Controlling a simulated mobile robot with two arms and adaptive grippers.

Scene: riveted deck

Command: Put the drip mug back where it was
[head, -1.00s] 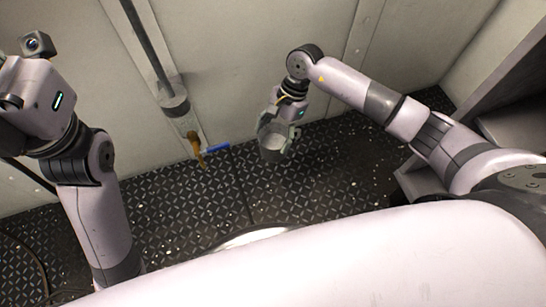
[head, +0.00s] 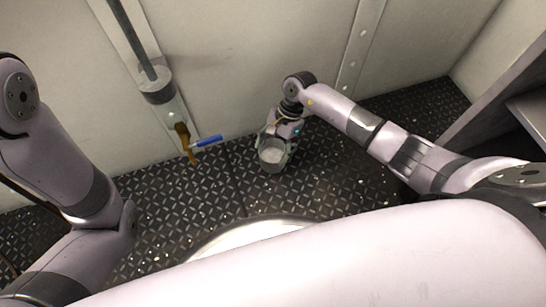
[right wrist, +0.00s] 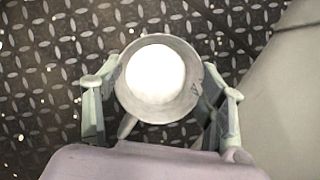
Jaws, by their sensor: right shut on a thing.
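The drip mug (head: 272,154) is a grey metal cup with a pale inside, held upright above the dark deck in the head view. My right gripper (head: 273,146) is shut on it, with fingers on both sides. In the right wrist view the mug (right wrist: 157,112) is seen from above between the greenish fingers of my right gripper (right wrist: 160,100), its handle towards the palm. Whether its base touches the deck cannot be told. My left arm is at the left of the head view, but its gripper is out of the picture.
A brass tap (head: 185,140) with a blue lever (head: 207,141) sticks out from the wall at the foot of a pipe (head: 140,50). A round white-topped thing (head: 245,236) shows at the bottom middle. A grey shelf unit (head: 480,110) stands at the right. The deck between is clear.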

